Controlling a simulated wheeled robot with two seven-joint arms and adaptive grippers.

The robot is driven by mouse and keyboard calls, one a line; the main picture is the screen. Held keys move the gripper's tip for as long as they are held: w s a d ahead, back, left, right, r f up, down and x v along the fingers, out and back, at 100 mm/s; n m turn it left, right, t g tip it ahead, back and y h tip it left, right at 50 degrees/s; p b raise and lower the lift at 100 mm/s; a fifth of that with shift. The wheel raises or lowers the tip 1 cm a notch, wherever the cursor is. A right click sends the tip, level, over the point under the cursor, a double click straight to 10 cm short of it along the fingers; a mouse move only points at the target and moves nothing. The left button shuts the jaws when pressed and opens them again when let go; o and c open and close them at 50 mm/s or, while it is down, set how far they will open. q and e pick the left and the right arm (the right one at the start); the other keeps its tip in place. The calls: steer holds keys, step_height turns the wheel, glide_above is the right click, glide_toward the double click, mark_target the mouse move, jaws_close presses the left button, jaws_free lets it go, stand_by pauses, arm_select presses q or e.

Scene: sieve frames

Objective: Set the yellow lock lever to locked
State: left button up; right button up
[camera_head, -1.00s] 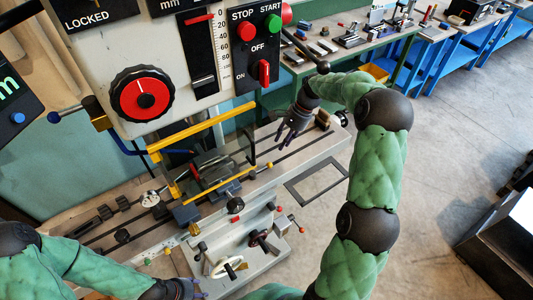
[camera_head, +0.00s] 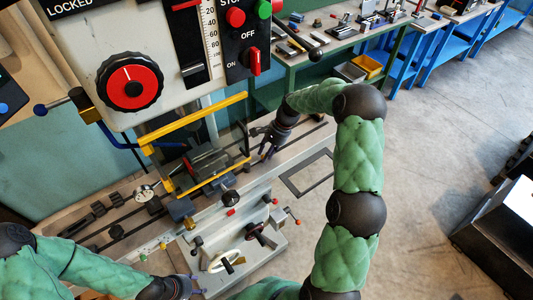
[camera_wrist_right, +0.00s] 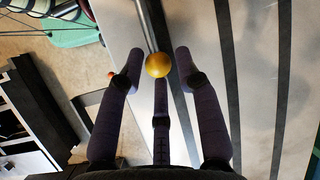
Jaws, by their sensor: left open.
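In the right wrist view, a yellow ball knob (camera_wrist_right: 158,65) on a thin metal rod shows between the fingertips of my right gripper (camera_wrist_right: 158,72). It looks like the lock lever's end. The fingers are spread apart on either side of it, and I cannot tell whether any touches it. In the head view my right gripper (camera_head: 270,146) is beside the right end of the yellow guard frame (camera_head: 195,120), over the machine table; I cannot make out the knob there. A "LOCKED" sign (camera_head: 70,6) is cut off at the top left. My left gripper (camera_head: 190,288) is open and empty at the bottom.
The control panel has a red dial (camera_head: 129,81) and a red switch (camera_head: 254,62). A vise (camera_head: 208,163) sits behind the guard frame. Handwheels (camera_head: 226,261) are at the machine's front. A dark box (camera_head: 500,230) stands right; the floor between is clear.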

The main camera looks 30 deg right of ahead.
jaws_close()
